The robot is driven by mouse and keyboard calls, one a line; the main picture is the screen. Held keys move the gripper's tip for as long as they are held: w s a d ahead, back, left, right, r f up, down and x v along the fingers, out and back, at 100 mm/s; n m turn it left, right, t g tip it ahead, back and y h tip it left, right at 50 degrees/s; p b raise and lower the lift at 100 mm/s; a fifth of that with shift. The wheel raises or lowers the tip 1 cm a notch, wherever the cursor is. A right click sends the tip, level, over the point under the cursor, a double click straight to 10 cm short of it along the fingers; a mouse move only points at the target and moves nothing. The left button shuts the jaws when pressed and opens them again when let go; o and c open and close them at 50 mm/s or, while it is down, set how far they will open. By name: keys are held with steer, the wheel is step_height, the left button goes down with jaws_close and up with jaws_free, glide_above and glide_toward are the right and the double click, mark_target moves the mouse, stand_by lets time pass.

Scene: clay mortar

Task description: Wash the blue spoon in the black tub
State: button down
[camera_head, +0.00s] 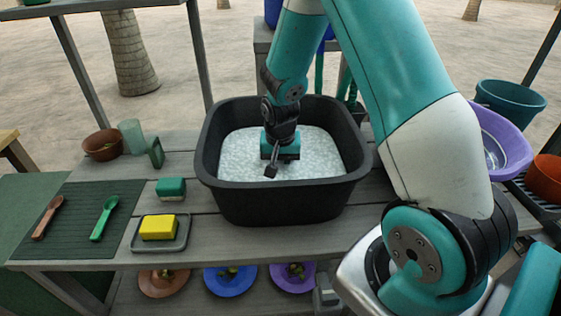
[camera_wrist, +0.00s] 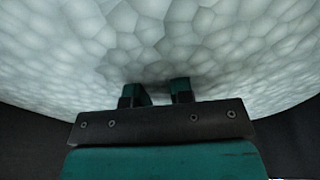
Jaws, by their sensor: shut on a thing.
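The black tub (camera_head: 285,203) stands on the grey table and holds white foam (camera_head: 325,150). My gripper (camera_head: 275,172) points down inside the tub, with its fingers at the foam. In the wrist view my gripper's two fingers (camera_wrist: 155,94) stand a little apart and reach into the foam. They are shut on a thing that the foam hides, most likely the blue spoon. No part of a blue spoon shows in either view.
Left of the tub are a dark mat (camera_head: 75,208) with a brown spoon (camera_head: 47,217) and a green spoon (camera_head: 103,218), a yellow sponge (camera_head: 158,227) on a tray (camera_head: 178,242), and a green-and-white sponge (camera_head: 171,187). A purple basin (camera_head: 503,145) stands at right. Plates lie below.

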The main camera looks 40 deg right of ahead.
steer(key=shift+f, duration=0.1)
stand_by(0.3)
steer(key=shift+f+b, duration=0.35)
steer(key=shift+f, duration=0.1)
steer(key=shift+r+p, duration=0.15)
steer(key=shift+p, duration=0.15)
